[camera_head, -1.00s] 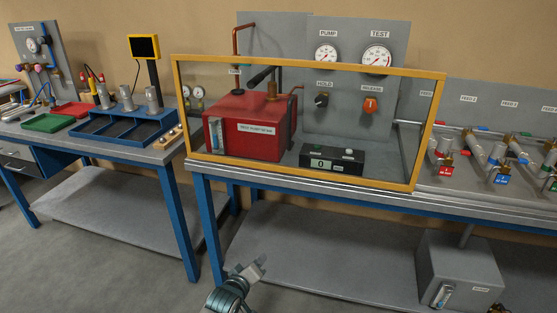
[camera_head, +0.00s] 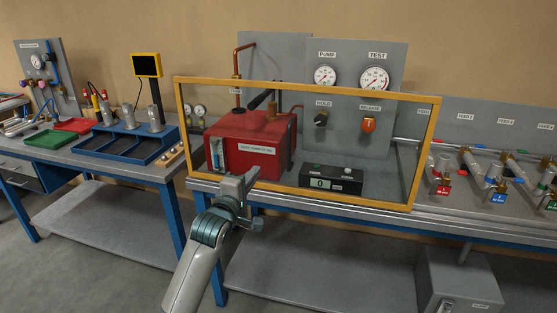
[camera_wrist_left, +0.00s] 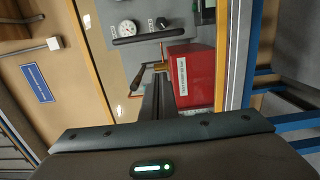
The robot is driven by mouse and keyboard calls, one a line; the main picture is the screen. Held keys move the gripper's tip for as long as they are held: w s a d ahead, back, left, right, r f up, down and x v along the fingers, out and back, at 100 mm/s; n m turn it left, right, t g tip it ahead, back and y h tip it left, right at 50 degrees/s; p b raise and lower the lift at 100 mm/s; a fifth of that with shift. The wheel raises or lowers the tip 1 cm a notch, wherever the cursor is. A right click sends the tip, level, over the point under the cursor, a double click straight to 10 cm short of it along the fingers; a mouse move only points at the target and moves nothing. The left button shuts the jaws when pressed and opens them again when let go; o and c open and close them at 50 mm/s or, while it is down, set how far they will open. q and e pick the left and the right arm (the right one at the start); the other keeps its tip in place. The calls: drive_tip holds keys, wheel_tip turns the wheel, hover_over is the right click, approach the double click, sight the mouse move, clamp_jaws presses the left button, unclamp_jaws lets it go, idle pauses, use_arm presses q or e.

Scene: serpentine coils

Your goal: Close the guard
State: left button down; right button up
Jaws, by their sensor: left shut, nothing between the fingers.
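The guard (camera_head: 426,152) is a clear panel in a yellow frame. It stands upright along the front of the middle bench. The red pump box (camera_head: 240,128) and a black display box (camera_head: 334,181) show through it. My left gripper (camera_head: 246,179) is shut and empty, in front of the guard's lower left part. I cannot tell whether it touches the guard. In the left wrist view, the shut fingers (camera_wrist_left: 158,83) point toward the red box (camera_wrist_left: 192,78). My right gripper is not in view.
A grey panel with two gauges (camera_head: 374,79) and two knobs stands behind the pump. A blue tray (camera_head: 125,142) lies on the left bench. Pipes with coloured valves (camera_head: 490,178) stand to the right. The floor before the benches looks clear.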

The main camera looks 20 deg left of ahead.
use_arm(q)
drive_tip(key=w+d+p, duration=0.4)
drive_tip(key=w, duration=0.6)
drive_tip(key=shift+w+d+p, duration=0.2)
drive_tip(key=shift+w+p, duration=0.1)
drive_tip(key=shift+w, duration=0.05)
idle(0.4)
